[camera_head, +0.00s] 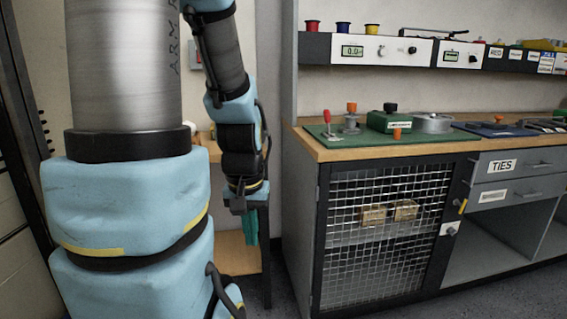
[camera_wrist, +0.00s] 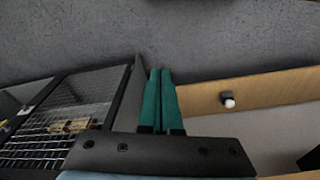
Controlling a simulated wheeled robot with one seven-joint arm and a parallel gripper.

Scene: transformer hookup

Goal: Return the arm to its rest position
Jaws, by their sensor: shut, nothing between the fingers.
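My gripper (camera_head: 250,226) hangs pointing down at the end of my arm, in the gap to the left of the workbench in the head view. Its two green fingers (camera_wrist: 161,76) lie side by side in the wrist view, shut with nothing between them. They point toward the grey floor and are apart from the bench and the wooden shelf. My arm's blue-padded links and grey tubes fill the left of the head view and hide part of what stands behind them.
The workbench (camera_head: 309,143) stands right of my gripper, with a mesh door (camera_head: 385,272) and several items on top. Small boxes sit behind the mesh. A wooden shelf unit (camera_head: 232,256) stands behind my gripper. Bare grey floor (camera_wrist: 100,30) lies below the fingertips.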

